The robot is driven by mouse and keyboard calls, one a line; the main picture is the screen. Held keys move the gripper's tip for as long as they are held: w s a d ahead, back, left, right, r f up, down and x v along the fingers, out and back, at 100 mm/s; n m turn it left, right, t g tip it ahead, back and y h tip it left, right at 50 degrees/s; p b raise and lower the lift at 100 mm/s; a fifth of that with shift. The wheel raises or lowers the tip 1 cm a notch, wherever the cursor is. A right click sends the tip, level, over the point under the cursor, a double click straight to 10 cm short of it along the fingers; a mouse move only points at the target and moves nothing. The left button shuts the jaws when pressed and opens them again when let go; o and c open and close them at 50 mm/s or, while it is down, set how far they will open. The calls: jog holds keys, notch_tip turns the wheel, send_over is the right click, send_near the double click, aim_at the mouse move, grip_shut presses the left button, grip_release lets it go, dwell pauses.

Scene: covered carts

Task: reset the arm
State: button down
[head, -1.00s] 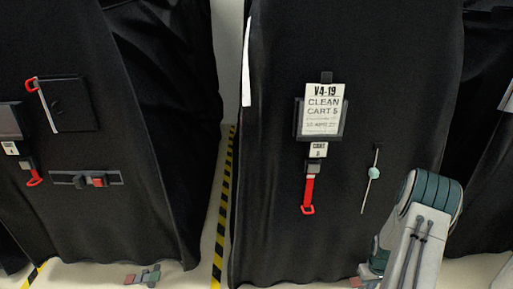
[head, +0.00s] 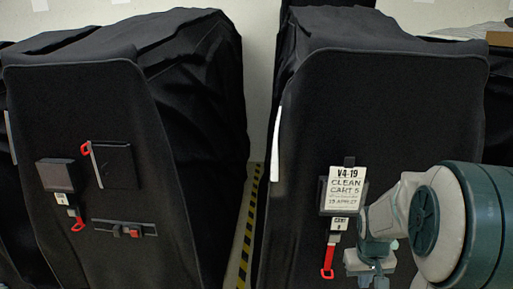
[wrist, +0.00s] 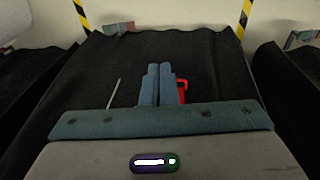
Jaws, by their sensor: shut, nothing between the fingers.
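My gripper (wrist: 159,72) shows in the wrist view with its two blue-grey fingers side by side, shut and empty. It is in front of the black cloth of a covered cart. In the head view my arm fills the lower right and covers part of the right covered cart (head: 330,110); I cannot make out the fingertips there. A red loop (wrist: 184,86) shows just right of the fingers in the wrist view, partly hidden behind the gripper. I cannot tell whether the fingers touch anything.
A second covered cart (head: 90,90) stands at the left. Black-yellow tape (head: 250,220) runs along the floor gap between the carts.

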jog(key=s+a+r+p, duration=0.5)
jog(key=s+a+r, duration=0.1)
jog(key=r, duration=0.4)
jog(key=s+a+r+t+y+p, duration=0.1)
jog(key=s+a+r+p, duration=0.4)
jog(key=s+r, duration=0.3)
notch_tip(320, 180, up, 4)
jog(key=shift+s+a+f+p, duration=0.25)
jog(key=shift+s+a+p, duration=0.1)
jog(key=shift+a, duration=0.55)
